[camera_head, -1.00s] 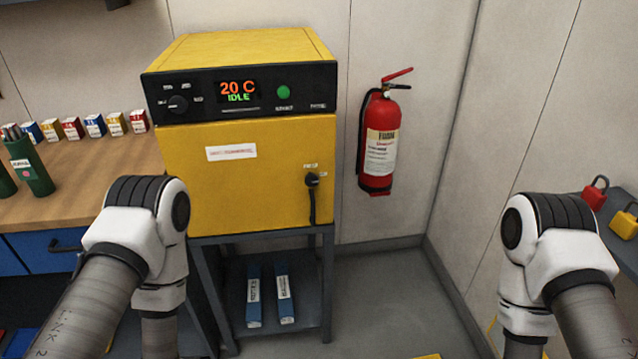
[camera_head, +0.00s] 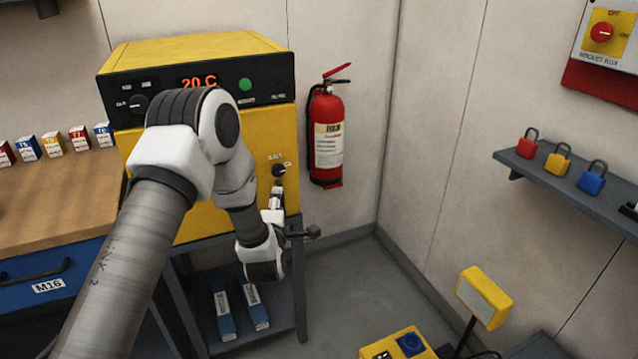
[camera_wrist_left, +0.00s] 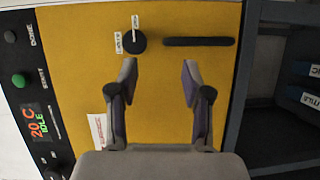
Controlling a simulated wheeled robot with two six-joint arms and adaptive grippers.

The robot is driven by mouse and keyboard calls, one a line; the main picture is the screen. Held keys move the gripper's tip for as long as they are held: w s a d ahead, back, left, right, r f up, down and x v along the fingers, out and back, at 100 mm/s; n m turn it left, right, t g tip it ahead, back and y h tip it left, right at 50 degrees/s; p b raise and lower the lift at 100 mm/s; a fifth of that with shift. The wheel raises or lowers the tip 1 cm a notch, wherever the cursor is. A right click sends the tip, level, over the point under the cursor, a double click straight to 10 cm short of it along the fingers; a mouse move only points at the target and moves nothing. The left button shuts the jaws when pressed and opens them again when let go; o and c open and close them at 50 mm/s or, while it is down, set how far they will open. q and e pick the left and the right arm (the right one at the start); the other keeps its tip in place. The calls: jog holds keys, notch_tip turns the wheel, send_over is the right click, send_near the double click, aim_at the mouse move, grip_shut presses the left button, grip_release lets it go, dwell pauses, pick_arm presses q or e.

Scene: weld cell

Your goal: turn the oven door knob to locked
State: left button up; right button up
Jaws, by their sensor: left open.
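The yellow oven (camera_head: 190,52) has a dark front panel reading 20 C. Its round black door knob (camera_head: 278,170) is on the right side of the yellow door (camera_head: 268,128). A black bar handle (camera_wrist_left: 198,42) lies beside the knob there. My left gripper (camera_wrist_left: 160,72) is open and empty, in front of the door, its left fingertip close to the knob. In the head view the gripper (camera_head: 274,203) is just below the knob. My right gripper is out of view.
A red fire extinguisher (camera_head: 328,135) hangs right of the oven. The workbench (camera_head: 65,190) stands at left. A shelf with several padlocks (camera_head: 558,160) is on the right wall. A yellow box (camera_head: 400,345) stands low in front. The floor between is clear.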

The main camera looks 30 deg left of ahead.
aim_at(279, 172)
pick_arm(q)
jog(key=shift+n+y, duration=0.3)
jog(key=w+a+r, duration=0.1)
jog(key=w, duration=0.1)
jog(key=w+a+r, duration=0.1)
jog(key=w+a, duration=0.1)
jog(key=w, duration=0.1)
jog(key=w+a+r, duration=0.1)
jog(key=w, duration=0.2)
jog(key=shift+a+p, duration=0.2)
jog(key=shift+p, duration=0.1)
jog(key=shift+r, duration=0.1)
jog(key=c, duration=0.9)
